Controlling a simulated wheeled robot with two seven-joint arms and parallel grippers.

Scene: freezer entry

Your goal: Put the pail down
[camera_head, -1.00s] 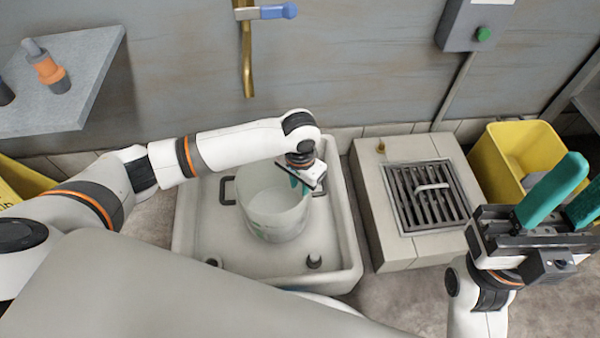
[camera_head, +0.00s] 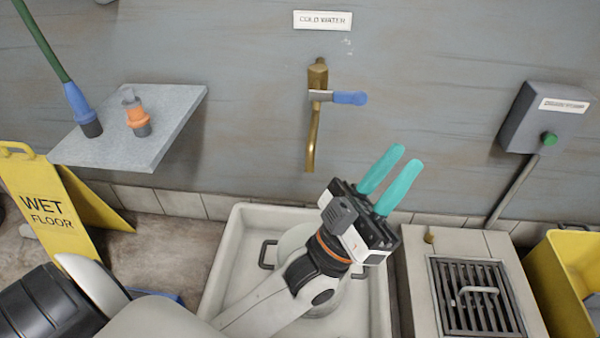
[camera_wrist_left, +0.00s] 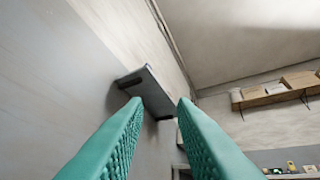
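The pale pail (camera_head: 291,241) stands in the white floor basin (camera_head: 218,278) under the tap. My left forearm and wrist hide most of it; part of its rim and its dark side handles show, and I cannot see its contents. My left gripper (camera_head: 405,158) is above the basin's right rear side, with its teal fingers pointing up toward the wall. The fingers are spread and empty, apart from the pail. The left wrist view also shows the open fingers (camera_wrist_left: 160,104) with nothing between them. My right gripper is out of view.
A brass tap (camera_head: 312,130) with a blue lever hangs on the wall behind the basin. A grated drain block (camera_head: 415,290) and yellow bin (camera_head: 562,285) stand right. A grey shelf (camera_head: 165,120) and wet floor sign (camera_head: 45,210) are left.

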